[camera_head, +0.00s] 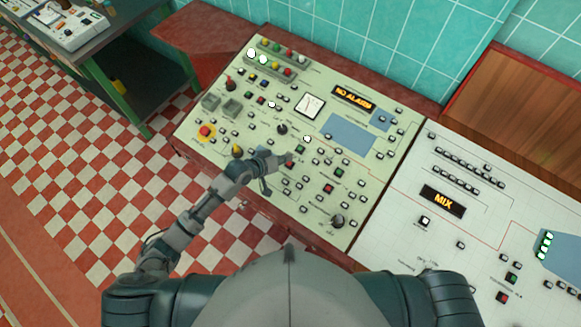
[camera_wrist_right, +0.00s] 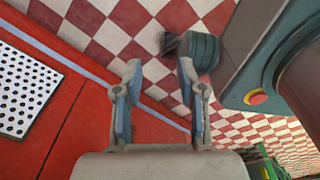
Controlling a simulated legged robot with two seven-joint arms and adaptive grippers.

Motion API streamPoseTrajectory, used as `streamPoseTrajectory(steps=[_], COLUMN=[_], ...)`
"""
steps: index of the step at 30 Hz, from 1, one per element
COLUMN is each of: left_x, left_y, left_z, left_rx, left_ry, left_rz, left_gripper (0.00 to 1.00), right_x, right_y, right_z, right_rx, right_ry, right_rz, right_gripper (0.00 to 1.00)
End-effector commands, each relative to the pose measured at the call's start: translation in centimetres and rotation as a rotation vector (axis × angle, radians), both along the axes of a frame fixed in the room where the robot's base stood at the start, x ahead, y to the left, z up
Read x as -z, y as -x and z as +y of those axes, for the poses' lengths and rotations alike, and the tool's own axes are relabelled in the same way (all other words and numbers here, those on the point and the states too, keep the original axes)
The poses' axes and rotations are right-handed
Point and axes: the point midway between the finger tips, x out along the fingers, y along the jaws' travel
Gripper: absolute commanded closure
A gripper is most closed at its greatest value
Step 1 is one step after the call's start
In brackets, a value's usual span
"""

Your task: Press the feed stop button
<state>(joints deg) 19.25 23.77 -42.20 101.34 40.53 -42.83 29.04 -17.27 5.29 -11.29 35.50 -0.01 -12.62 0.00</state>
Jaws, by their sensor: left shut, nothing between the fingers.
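The control panel (camera_head: 262,135) is a pale sloping desk with many small buttons, several of them red or green. My left gripper (camera_head: 282,160) is shut and empty over the middle of this panel, its tip close to a small red button (camera_head: 289,164). I cannot tell whether it touches. The labels are too small to read, so I cannot tell which button is feed stop. My right gripper (camera_wrist_right: 160,70) is open and empty in the right wrist view, away from the buttons.
A second, white panel (camera_head: 450,235) with a "MIX" display (camera_head: 443,201) adjoins on the right. A "NO ALARM" display (camera_head: 353,97) is at the back of the first panel. A green-legged table (camera_head: 100,62) stands at the far left. Checkered floor (camera_head: 70,150) is clear.

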Motion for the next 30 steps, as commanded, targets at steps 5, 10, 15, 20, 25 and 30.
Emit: streamPoseTrajectory(steps=[5,10,15,20,25,30], left_x=[2.5,3.3,3.3,3.3,3.3,3.3], left_y=[-0.4,-0.6,-0.6,-0.6,-0.6,-0.6], left_z=[-0.3,-0.6,-0.7,-0.6,-0.6,-0.5], left_rx=[0.001,0.0,0.0,0.0,0.0,0.0], left_ry=[-0.001,-0.002,-0.003,-0.002,-0.002,-0.001], left_rz=[-0.001,-0.001,-0.002,-0.001,-0.001,-0.001], left_gripper=[1.0,1.0,1.0,1.0,1.0,1.0], right_x=[2.2,2.7,2.6,2.6,2.6,2.6], right_y=[0.0,0.0,0.0,0.0,0.0,0.0], right_z=[0.3,1.7,2.1,1.5,0.9,0.6], right_rx=[0.001,0.004,0.002,-0.001,-0.001,0.0], right_ry=[-0.004,-0.02,-0.025,-0.017,-0.01,-0.006], right_rz=[0.0,0.0,0.0,0.0,0.0,-0.001], right_gripper=[0.6,0.6,0.6,0.6,0.6,0.6])
